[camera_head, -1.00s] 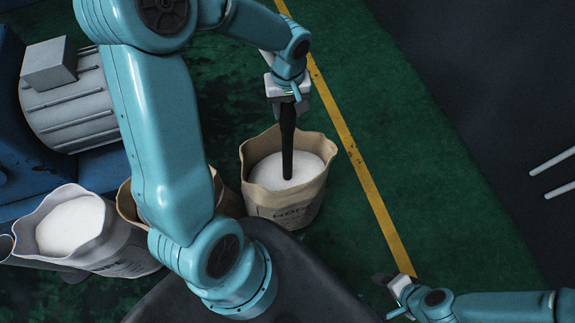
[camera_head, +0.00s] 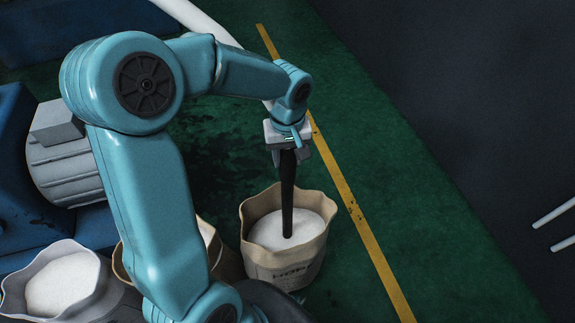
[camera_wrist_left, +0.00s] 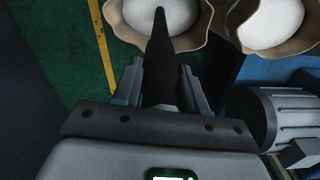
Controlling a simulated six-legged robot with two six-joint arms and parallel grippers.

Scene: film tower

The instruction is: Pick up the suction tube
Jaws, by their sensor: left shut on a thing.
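The suction tube (camera_head: 288,200) is a long dark tapered tube, held upright with its lower tip at or just over the white contents of the brown bag (camera_head: 256,257). My left gripper (camera_head: 287,152) is shut on its upper end, above the bag. In the left wrist view, the left gripper (camera_wrist_left: 160,88) has a finger on each side of the tube (camera_wrist_left: 160,50), whose tip points at the white fill. I cannot tell whether the tip touches the fill. My right gripper is out of view.
A pale bag (camera_head: 15,298) of white material and another brown bag (camera_head: 222,262) stand to the left. Blue machinery with a grey motor (camera_head: 65,170) is at the far left. A yellow line (camera_head: 350,205) crosses the green floor, which is open to the right.

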